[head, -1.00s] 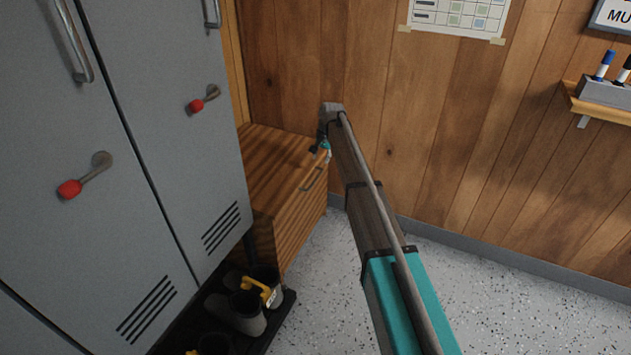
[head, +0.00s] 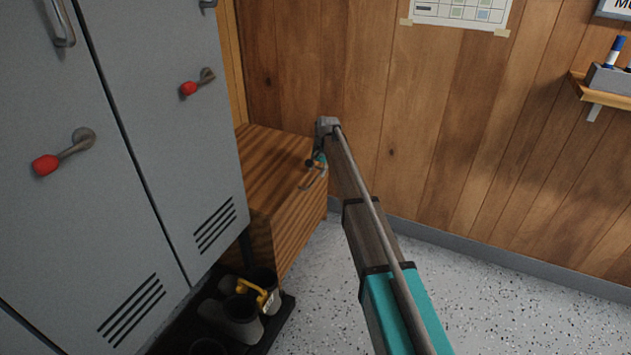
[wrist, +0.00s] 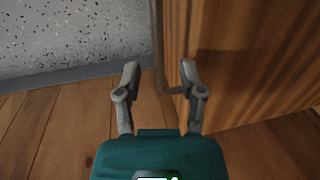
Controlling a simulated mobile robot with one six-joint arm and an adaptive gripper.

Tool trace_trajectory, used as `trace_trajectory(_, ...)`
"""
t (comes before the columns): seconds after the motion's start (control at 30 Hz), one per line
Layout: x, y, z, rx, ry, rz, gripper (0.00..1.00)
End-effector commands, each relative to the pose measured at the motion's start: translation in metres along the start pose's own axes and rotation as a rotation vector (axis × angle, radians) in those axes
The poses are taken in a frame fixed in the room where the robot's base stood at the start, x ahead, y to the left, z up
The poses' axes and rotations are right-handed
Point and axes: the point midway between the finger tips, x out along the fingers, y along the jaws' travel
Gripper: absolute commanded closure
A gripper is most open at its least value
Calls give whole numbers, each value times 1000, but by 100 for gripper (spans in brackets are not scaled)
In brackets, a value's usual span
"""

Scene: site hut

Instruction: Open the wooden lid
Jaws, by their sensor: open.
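The wooden lid (head: 270,165) is the striped brown top of a low wooden chest (head: 287,235) in the corner beside the lockers. It lies flat and looks closed. A thin metal handle (head: 321,180) is at the chest's right edge, partly hidden by my gripper (head: 314,167). In the wrist view my gripper (wrist: 160,72) is open, and the handle (wrist: 157,45) shows as a dark bar between the two fingers, bending toward the wooden face (wrist: 245,60). The fingers look apart from the bar; exact depth is hard to tell.
Grey lockers (head: 150,130) with red-tipped levers stand close on the left. Boots (head: 243,312) sit on a black tray (head: 279,322) in front of the chest. The wood-panelled wall (head: 440,130) is behind. Speckled floor (head: 500,290) is clear on the right.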

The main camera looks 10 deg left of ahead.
Motion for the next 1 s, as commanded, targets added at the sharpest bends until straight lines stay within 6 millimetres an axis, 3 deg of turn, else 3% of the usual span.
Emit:
trace_trajectory(0.3,24,0,0,0,0,0,49)
trace_trajectory(0.87,29,0,0,1,0,0,49)
trace_trajectory(1.0,29,0,0,1,0,0,75)
